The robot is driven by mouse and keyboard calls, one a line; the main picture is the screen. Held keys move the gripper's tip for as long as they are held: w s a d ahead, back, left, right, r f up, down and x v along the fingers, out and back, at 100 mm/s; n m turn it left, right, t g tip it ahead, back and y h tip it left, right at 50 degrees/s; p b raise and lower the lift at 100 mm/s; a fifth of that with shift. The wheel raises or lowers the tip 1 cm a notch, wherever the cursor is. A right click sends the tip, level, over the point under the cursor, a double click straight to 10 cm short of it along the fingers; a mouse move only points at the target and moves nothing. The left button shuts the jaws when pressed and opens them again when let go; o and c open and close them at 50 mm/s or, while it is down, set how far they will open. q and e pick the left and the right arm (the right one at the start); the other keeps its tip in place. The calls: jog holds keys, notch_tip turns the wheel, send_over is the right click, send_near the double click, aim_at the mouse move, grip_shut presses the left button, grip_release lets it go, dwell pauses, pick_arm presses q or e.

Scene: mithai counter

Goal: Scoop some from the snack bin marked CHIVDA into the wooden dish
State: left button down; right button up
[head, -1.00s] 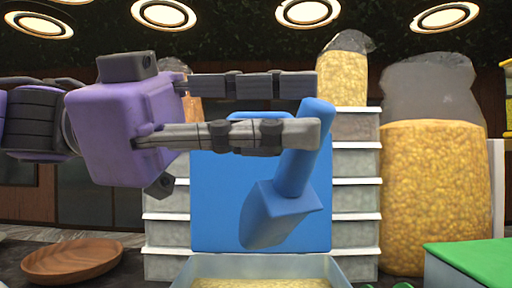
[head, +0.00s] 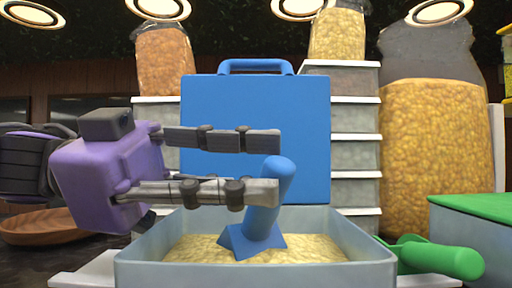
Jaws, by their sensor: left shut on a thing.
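A grey open bin (head: 256,275) with pale yellow snack (head: 310,248) stands at the bottom middle. A blue lid (head: 225,130) with a handle stands upright behind it. No label is readable. My left gripper (head: 270,168) is shut on the handle of a blue scoop (head: 262,205), which is slightly tilted. The scoop's head is down in the bin at the snack, its lower edge hidden in it. The wooden dish (head: 40,228) sits on the counter at the left, partly behind my left arm. My right gripper is out of view.
A green scoop (head: 440,258) lies right of the bin, next to a grey bin with a green lid (head: 480,212). Stacked white-edged boxes (head: 355,155) and large bags of snacks (head: 435,160) stand behind.

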pick_arm(q)
jog(key=s+d+r+m+t+y+p, duration=0.2)
jog(key=s+d+r+m+y+p, duration=0.2)
jog(key=r+p, duration=0.4)
jog(key=s+m+y+p, duration=0.1)
jog(key=s+m, duration=0.1)
jog(key=shift+s+t, duration=0.4)
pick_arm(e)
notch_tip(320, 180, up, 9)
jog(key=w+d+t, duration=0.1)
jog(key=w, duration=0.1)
pick_arm(q)
jog(key=shift+f, duration=0.1)
